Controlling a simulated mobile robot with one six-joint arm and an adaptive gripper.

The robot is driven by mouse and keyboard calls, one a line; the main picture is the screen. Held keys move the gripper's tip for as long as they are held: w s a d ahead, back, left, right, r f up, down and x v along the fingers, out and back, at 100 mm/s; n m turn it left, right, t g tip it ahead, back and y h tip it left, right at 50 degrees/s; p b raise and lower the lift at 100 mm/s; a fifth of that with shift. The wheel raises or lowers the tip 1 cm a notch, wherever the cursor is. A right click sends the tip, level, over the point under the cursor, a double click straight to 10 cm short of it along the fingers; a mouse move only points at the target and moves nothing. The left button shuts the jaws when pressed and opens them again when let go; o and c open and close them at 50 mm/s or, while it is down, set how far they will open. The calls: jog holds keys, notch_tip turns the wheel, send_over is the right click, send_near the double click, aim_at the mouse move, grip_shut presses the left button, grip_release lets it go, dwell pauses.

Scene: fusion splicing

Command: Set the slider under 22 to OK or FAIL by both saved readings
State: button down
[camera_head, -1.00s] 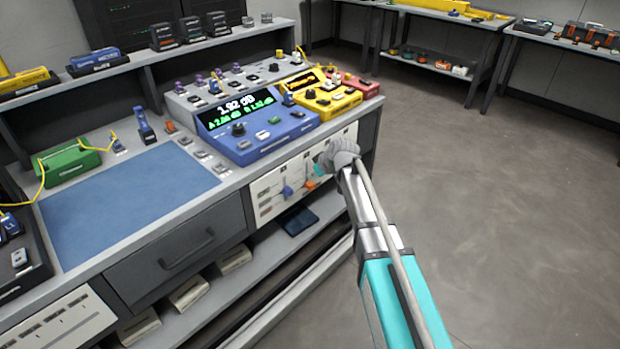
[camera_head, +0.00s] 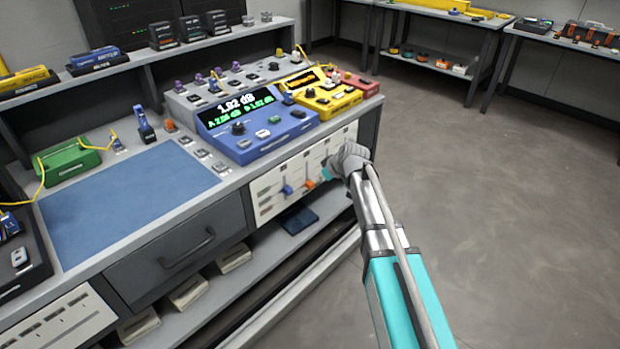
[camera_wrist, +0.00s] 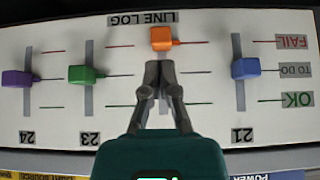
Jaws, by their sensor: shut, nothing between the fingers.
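The LINE LOG panel (camera_wrist: 205,112) appears upside down in the wrist view and on the bench front (camera_head: 263,186) in the head view. The orange slider knob (camera_wrist: 162,39) stands in the FAIL row, between columns 23 and 21; its number is hidden behind my gripper. It also shows in the head view (camera_head: 310,184). My gripper (camera_wrist: 158,68) is shut and empty, its tips just below the orange knob in the wrist picture; contact cannot be told. The meter display (camera_head: 238,108) reads 1.92 dB, with smaller green A and B readings, roughly 2.06 and 1.92 dB.
The blue knob (camera_wrist: 245,68) of 21, green knob (camera_wrist: 82,75) of 23 and purple knob (camera_wrist: 17,78) of 24 stand near the TO DO row. A drawer (camera_head: 180,250) is left of the panel. Open floor (camera_head: 480,200) lies to the right.

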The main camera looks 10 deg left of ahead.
jog(key=shift+s+d, duration=1.1)
jog(key=shift+d, duration=0.3)
jog(key=s+d+f+m+g+h, duration=0.25)
jog(key=s+d+m, duration=0.25)
jog(key=s+d, duration=0.6)
jog(key=s+d+f+m+g+h, duration=0.2)
jog(key=s+d+m+h, duration=0.35)
jog(key=s, duration=0.75)
notch_tip(320, 180, up, 28)
jog(key=d+y+p, duration=0.2)
jog(key=p, duration=2.5)
jog(key=shift+w+d, duration=0.25)
jog(key=shift+w, duration=0.05)
jog(key=shift+f, duration=0.15)
